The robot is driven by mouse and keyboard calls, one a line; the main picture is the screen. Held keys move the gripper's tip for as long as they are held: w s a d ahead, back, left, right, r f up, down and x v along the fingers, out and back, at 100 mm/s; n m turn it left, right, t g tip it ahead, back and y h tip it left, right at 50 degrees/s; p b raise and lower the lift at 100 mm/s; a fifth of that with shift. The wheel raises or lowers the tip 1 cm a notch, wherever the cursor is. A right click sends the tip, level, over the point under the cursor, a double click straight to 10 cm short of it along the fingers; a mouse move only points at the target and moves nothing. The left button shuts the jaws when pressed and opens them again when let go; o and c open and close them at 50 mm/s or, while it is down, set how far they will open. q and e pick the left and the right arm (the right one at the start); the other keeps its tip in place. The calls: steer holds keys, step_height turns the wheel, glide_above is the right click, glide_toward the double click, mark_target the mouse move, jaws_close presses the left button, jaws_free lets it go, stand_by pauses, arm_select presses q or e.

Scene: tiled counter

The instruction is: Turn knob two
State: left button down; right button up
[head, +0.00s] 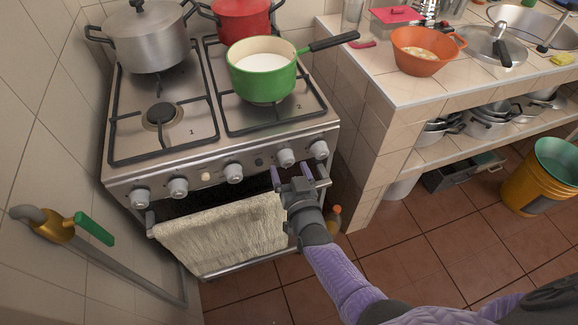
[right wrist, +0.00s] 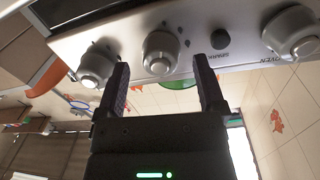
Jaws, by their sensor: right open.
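The stove's front panel (head: 215,172) carries a row of grey round knobs. The second knob from the right (head: 286,157) is beside the rightmost knob (head: 319,149). My right gripper (head: 299,178) is just in front of and below these two, its fingers pointing at the panel. In the right wrist view, upside down, the second knob from the right (right wrist: 160,52) appears between my two open fingertips (right wrist: 161,66); I cannot tell whether they touch it. The rightmost knob (right wrist: 97,65) is outside the fingers, at left. No knob numbers are readable. My left gripper is not in view.
A towel (head: 222,232) hangs on the oven handle, left of my right gripper. A green pan (head: 262,72) with a white content, a grey pot (head: 148,40) and a red pot (head: 240,18) stand on the stove. A tiled counter (head: 385,85) is at right.

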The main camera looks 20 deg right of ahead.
steer(key=s+p, duration=0.2)
steer(key=s, duration=0.7)
steer(key=shift+r, duration=0.2)
steer(key=shift+a, duration=0.1)
jaws_close()
stand_by(1.0)
